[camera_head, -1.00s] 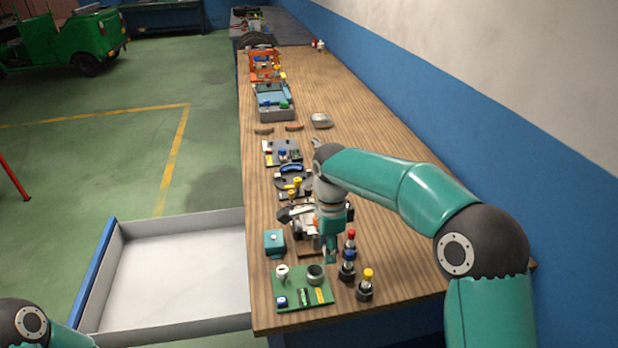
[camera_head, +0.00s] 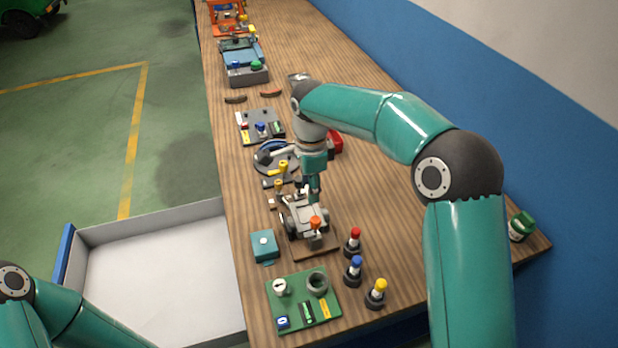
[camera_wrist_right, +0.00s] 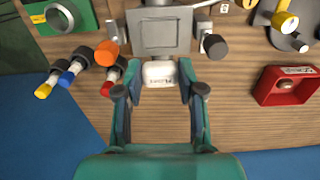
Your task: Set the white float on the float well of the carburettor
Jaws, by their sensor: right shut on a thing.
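The white float (camera_wrist_right: 159,74) sits between the fingertips of my right gripper (camera_wrist_right: 160,70), which is shut on it. The grey carburettor (camera_head: 308,220) stands on a brown board on the bench, with an orange knob at its front. In the head view my right gripper (camera_head: 314,190) points down at the carburettor's back edge and hides the float. In the wrist view the float lies just below the carburettor's square grey body (camera_wrist_right: 163,32); I cannot tell the height between them. The float well is not clearly distinguishable. My left gripper is out of view.
A teal box (camera_head: 264,247) and a green parts board (camera_head: 303,300) are close to the carburettor. Red-, blue- (camera_head: 353,271) and yellow-capped bottles stand to its right. A red box (camera_wrist_right: 287,86) lies behind. The bench's right middle is clear.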

